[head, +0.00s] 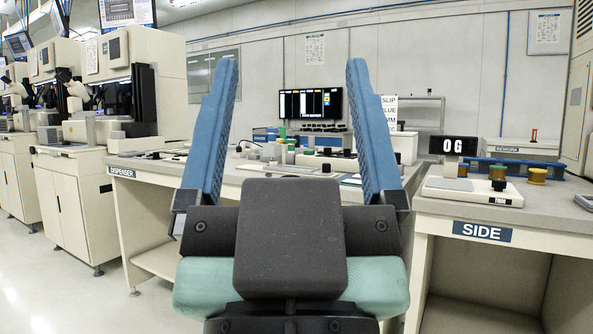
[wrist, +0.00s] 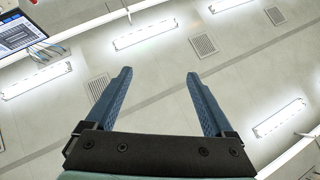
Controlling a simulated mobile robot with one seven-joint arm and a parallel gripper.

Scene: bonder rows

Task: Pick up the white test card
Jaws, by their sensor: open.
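My gripper (head: 291,64) is open and empty, its two blue fingers raised and wide apart in front of the benches in the head view. In the wrist view my gripper (wrist: 158,74) is also open, with only the ceiling behind it. I cannot make out a white test card for certain in either view. Small flat items lie on the dispenser bench, partly hidden by my gripper, and I cannot tell whether one is the card.
The dispenser bench (head: 166,170) holds small bottles (head: 281,150). The side bench (head: 450,206) at right carries a scale (head: 472,190) reading 0 G, spools (head: 537,176) and a blue rack. Bonder machines (head: 127,90) line the left. Floor (head: 60,290) is clear at lower left.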

